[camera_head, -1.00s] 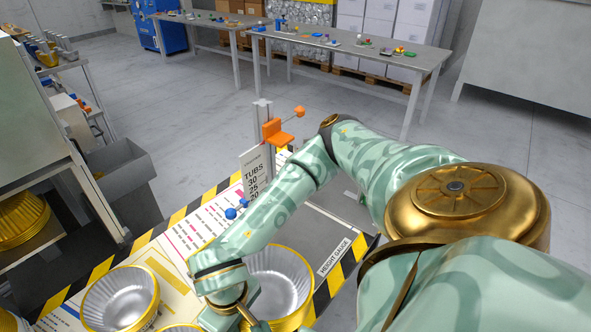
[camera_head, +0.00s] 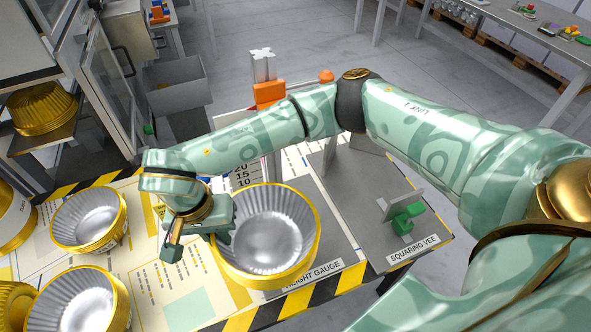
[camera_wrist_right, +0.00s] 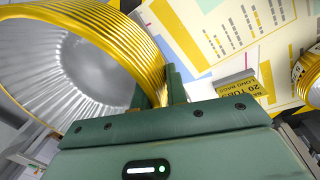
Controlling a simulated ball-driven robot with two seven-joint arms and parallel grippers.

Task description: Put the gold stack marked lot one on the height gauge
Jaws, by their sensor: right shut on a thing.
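A gold stack of ribbed cups (camera_head: 306,257), silvery inside, is at the height gauge plate (camera_head: 327,247), just behind its label. I cannot tell whether it rests on the plate or hangs slightly above. My right gripper (camera_head: 217,238) is shut on the left wall of this stack. In the right wrist view, the gripper's fingers (camera_wrist_right: 164,88) pinch the gold ribbed wall (camera_wrist_right: 105,30). No lot mark is readable on the stack. The gauge's orange slider (camera_head: 268,94) sits on its post behind my right arm. My left gripper is not in view.
Other gold stacks stand at left, one (camera_head: 90,222) on the printed table sheet and another (camera_head: 82,302) nearer. The squaring vee (camera_head: 402,212), with a green clamp, is right of the gauge. A grey bin (camera_head: 178,92) stands behind the table.

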